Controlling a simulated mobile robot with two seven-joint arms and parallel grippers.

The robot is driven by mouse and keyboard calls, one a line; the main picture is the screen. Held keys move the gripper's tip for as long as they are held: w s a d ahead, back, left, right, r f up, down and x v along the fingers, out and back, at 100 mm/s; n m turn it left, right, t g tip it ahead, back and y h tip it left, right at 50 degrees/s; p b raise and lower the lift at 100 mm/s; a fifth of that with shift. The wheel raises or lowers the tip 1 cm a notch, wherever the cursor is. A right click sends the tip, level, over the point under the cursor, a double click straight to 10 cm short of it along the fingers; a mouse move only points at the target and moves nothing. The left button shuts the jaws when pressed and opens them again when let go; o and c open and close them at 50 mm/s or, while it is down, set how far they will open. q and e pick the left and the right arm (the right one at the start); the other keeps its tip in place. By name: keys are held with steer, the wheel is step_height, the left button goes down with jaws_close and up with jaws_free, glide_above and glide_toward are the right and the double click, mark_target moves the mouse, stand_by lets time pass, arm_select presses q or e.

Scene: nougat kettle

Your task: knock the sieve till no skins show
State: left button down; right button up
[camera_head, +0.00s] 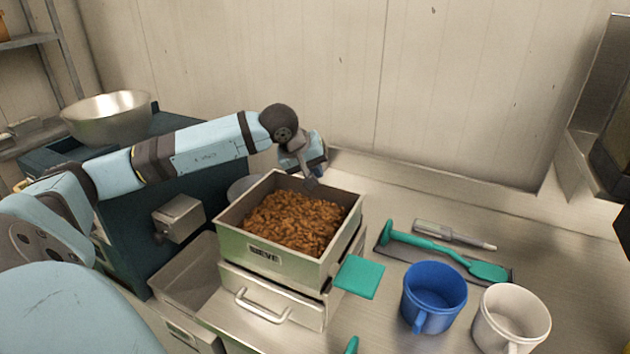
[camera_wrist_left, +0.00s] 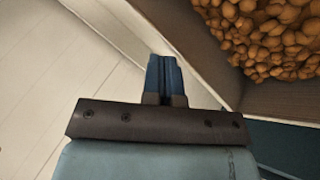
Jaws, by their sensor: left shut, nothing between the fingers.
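The sieve (camera_head: 298,268) is a metal box with a label on its front wall, standing on a lower metal box with a handle. It is filled with brown nuts (camera_head: 290,222); whether their brown surfaces are loose skins I cannot tell. My left gripper (camera_head: 313,182) is shut and empty at the sieve's far rim. In the left wrist view its fingers (camera_wrist_left: 163,76) are together beside the sieve wall (camera_wrist_left: 190,35), with the nuts (camera_wrist_left: 268,35) to the right. I cannot tell whether they touch the wall. My right gripper is not in view.
A green flat piece (camera_head: 360,277) juts out at the sieve's right. A blue mug (camera_head: 433,292) and a white mug (camera_head: 510,318) stand at the front right. A green tool (camera_head: 430,247) lies on a dark tray behind them. A metal bowl (camera_head: 108,120) stands at the left.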

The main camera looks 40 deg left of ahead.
arm_select(q)
steer(key=shift+f, duration=0.15)
steer(key=shift+w+r+p, duration=0.3)
steer(key=shift+r+p, duration=0.15)
steer(key=shift+r, duration=0.1)
steer(key=r, duration=0.1)
steer(key=r+p, duration=0.1)
steer(key=w+r+p, duration=0.1)
steer(key=r, duration=0.1)
steer(key=shift+a, duration=0.3)
steer(key=shift+d, duration=0.1)
